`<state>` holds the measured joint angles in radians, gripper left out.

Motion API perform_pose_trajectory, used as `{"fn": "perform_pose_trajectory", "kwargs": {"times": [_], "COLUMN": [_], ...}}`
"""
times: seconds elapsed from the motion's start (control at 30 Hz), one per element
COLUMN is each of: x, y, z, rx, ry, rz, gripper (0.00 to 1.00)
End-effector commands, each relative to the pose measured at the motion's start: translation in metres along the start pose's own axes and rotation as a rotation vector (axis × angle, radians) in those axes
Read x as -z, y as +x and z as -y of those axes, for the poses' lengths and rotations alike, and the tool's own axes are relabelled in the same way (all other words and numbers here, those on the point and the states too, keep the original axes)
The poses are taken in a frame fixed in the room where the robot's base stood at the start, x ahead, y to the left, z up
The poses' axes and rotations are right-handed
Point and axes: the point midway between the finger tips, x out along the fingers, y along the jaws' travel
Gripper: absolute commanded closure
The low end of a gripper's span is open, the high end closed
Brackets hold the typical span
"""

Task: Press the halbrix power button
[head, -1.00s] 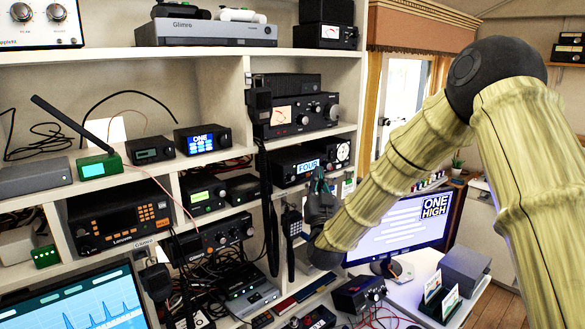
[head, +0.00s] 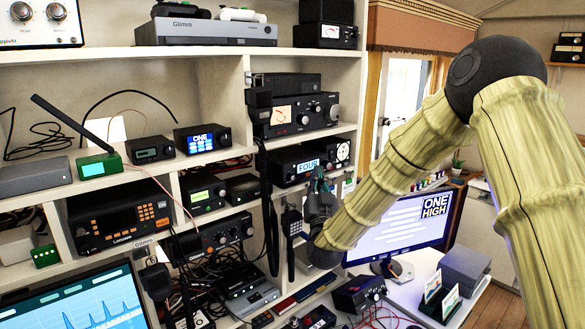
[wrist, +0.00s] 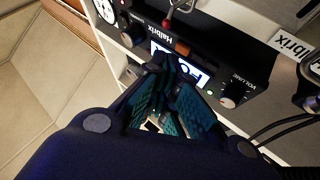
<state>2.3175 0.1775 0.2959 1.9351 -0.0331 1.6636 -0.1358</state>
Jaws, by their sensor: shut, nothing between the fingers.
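The Halbrix radio (wrist: 200,55) is a black unit with its name on the front, seen tilted in the wrist view. It has a lit display (wrist: 188,68), a volume knob (wrist: 229,95) and a small orange-red button (wrist: 182,47) beside the display. In the head view the radio (head: 292,168) sits on a middle shelf, its display reading "FOUR". My gripper (wrist: 164,68) is shut and empty, its fingertips just in front of the radio and overlapping the display's edge. I cannot tell whether they touch it. In the head view my gripper (head: 318,182) is just below the radio's right part.
A round white gauge or speaker (head: 343,151) is right of the display. Another black radio (head: 295,115) is on the shelf above. A black handset (head: 291,225) hangs below, left of my gripper. A monitor (head: 400,228) stands at the right.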

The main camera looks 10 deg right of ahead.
Motion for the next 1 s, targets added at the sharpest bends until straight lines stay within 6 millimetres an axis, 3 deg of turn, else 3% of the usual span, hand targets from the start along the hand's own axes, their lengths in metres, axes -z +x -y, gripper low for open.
{"fn": "perform_pose_trajectory", "kwargs": {"times": [1.0], "x": [-0.0054], "y": [0.008], "z": [0.0055], "rx": [0.0], "ry": [0.0], "rz": [0.0], "gripper": [1.0]}}
